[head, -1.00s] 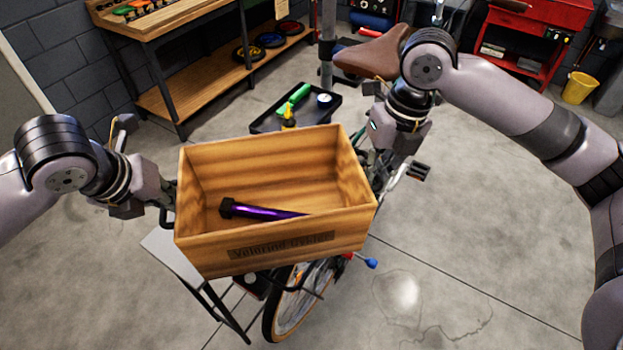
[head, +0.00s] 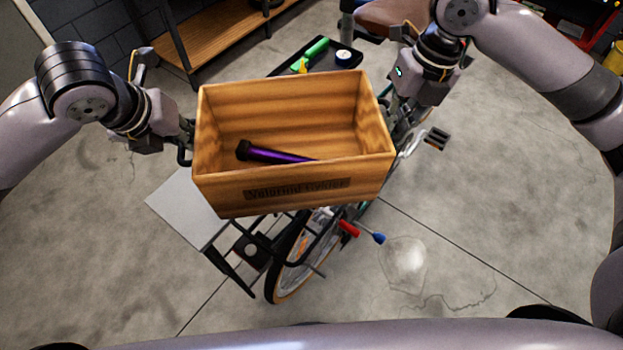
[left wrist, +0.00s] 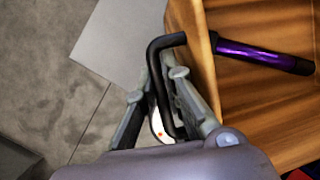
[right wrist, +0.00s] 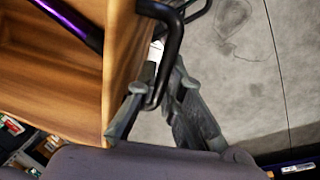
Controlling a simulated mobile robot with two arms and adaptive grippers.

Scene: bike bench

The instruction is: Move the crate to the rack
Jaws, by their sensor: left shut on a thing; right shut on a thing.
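The wooden crate (head: 290,192) is held up between my two grippers, roughly level, with a purple tool with a black head (head: 275,154) lying inside. My left gripper (head: 187,138) is shut on the black handle at the crate's left end; this handle (left wrist: 155,62) shows in the left wrist view. My right gripper (head: 396,108) is at the right end, shut on the other black handle (right wrist: 172,40), seen in the right wrist view. A black rack (head: 270,232) over the bike's wheel shows below the crate, partly hidden by it.
A grey-topped stand (head: 180,208) with black legs is left of the wheel (head: 290,280). A pedal (head: 436,139) sticks out at the right. A black tray (head: 318,60) with tools lies behind the crate. A wooden shelf (head: 205,45) stands at the back left.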

